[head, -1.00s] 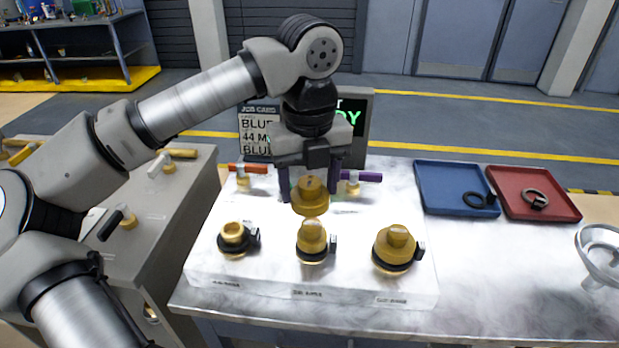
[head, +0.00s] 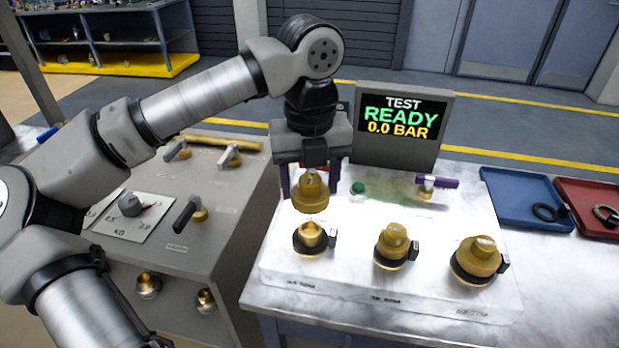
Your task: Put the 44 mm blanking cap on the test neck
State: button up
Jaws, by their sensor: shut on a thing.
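My gripper (head: 308,180) is shut on a brass blanking cap (head: 310,194), which hangs upright between its dark fingers. I cannot read the cap's size. An open brass neck (head: 310,238) with a black clamp ring stands at the left of the white block, showing just below the held cap in the picture. The cap looks apart from it; the exact offset in depth is unclear. Two other positions, the middle one (head: 392,243) and the right one (head: 476,258), have brass caps on them. The labels in front of them are too small to read.
A screen (head: 402,125) reads TEST READY 0.0 BAR. A purple-handled valve (head: 436,183) and a green button (head: 357,188) are behind the necks. Blue (head: 520,190) and red (head: 592,205) trays with rings lie at right. A grey valve cabinet (head: 225,215) stands at left.

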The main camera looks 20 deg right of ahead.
jog(key=b, duration=0.6)
send_over(310, 229)
jog(key=shift+f, duration=2.9)
jog(key=shift+f+b, duration=1.35)
jog(key=shift+b, duration=0.05)
jog(key=o, duration=1)
jog(key=shift+r, duration=0.1)
notch_tip(310, 229, up, 14)
jog(key=shift+f, duration=0.15)
